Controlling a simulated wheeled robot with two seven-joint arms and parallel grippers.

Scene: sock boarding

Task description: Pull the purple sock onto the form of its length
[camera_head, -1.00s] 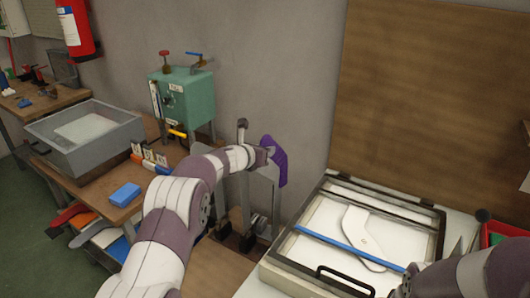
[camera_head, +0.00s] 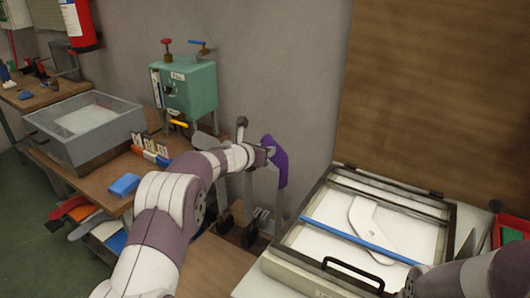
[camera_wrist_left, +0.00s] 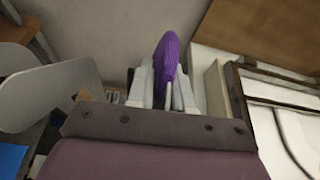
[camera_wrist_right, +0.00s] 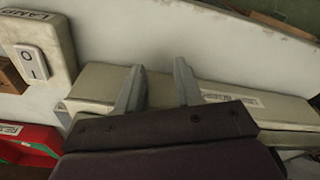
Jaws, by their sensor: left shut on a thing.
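The purple sock (camera_head: 277,160) hangs upright at the end of my left arm, beyond the bench. A narrow grey strip (camera_head: 280,203), seemingly a form, shows below it. My left gripper (camera_wrist_left: 165,88) is shut at the sock; in the left wrist view the sock (camera_wrist_left: 167,62) rises between its fingers, with a pale edge below. How far the sock covers the form is hidden. A bare grey form (camera_wrist_left: 45,92) stands at the left in that view, and behind my arm in the head view (camera_head: 207,140). My right gripper (camera_wrist_right: 158,88) is open and empty above a long pale box.
A framed light box (camera_head: 300,262) with a white form outline (camera_head: 372,228) and a blue bar (camera_head: 352,240) lies at right. A green machine (camera_head: 188,92), grey basin (camera_head: 85,135) and blue block (camera_head: 125,185) stand at left. Several coloured forms are under the bench.

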